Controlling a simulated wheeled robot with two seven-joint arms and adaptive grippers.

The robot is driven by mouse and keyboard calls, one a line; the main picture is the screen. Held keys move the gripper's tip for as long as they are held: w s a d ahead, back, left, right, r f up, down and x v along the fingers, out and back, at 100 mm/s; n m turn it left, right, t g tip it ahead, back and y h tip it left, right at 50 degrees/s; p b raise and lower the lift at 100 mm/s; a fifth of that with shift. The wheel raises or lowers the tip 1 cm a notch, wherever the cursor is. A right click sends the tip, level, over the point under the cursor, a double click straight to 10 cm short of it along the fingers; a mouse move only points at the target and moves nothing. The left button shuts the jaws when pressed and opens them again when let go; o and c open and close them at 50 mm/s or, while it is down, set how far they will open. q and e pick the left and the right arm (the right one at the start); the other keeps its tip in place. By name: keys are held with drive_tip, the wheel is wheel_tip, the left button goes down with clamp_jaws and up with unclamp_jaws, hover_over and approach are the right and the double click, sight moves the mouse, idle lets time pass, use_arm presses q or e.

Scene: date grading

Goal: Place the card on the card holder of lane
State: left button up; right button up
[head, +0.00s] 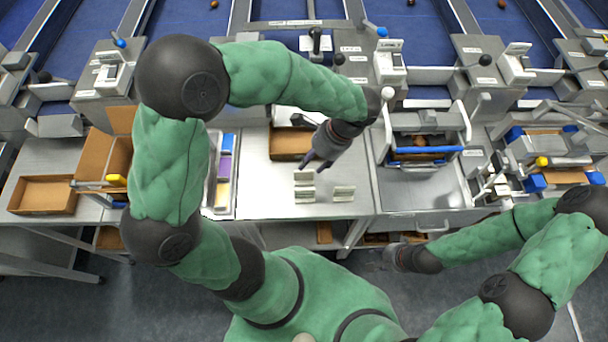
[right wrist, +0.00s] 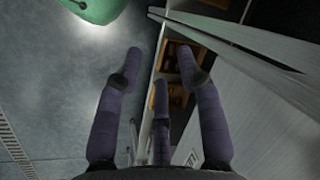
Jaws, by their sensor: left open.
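Two small pale cards or card stands, a left one (head: 304,188) and a right one (head: 343,193), stand on the front part of the middle steel table in the head view. Print on them is too small to read. My left gripper (head: 318,164) is open just above and behind the left one; I cannot tell whether it touches it. Which piece is a lane's card holder I cannot tell. My right gripper (head: 397,258) is low in front of the table, and the right wrist view shows its fingers (right wrist: 158,78) spread with nothing between them.
A brown box (head: 290,143) sits behind the cards on the table (head: 255,180). A tray with purple and yellow pieces (head: 222,170) is to the left. A machine with a blue bar (head: 420,151) stands to the right. Blue lanes (head: 410,35) run behind.

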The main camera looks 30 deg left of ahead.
sight(305, 172)
use_arm(q)
drive_tip(key=shift+w+x, duration=0.2)
drive_tip(key=shift+x, duration=0.85)
drive_tip(key=shift+s+a+f+b, duration=0.1)
drive_tip(key=shift+s+f+b, duration=0.1)
drive_tip(key=shift+f+b, duration=0.3)
drive_tip(key=b+x, duration=0.1)
drive_tip(key=x, duration=0.3)
drive_tip(key=shift+f, duration=0.15)
clamp_jaws()
